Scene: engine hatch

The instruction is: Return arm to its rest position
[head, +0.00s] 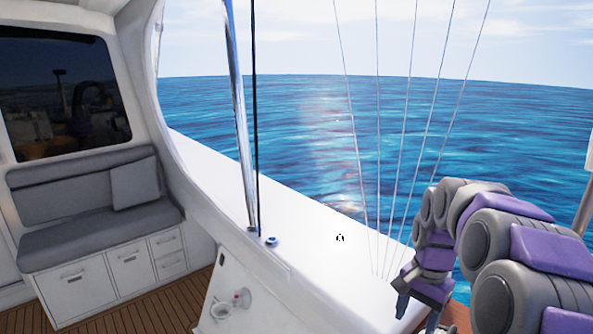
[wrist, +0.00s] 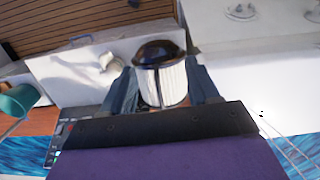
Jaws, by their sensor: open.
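My arm (head: 490,240), grey with purple covers, reaches in from the right in the head view, bent, with its end pointing down. My gripper (head: 416,308) hangs low near the inner edge of the white side deck. The wrist view shows its two blue-grey fingers spread apart. A white ribbed cylinder with a dark glossy top (wrist: 162,78) appears between the fingers there. I cannot tell whether it touches them or lies beyond them. No engine hatch can be made out in either view.
The white side deck (head: 310,235) runs along the water, with thin wires rising from it. A white fitting (head: 241,298) sits on the inner wall. A grey cushioned bench (head: 95,235) stands at left. A teal round thing (wrist: 17,101) shows at the wrist view's left edge.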

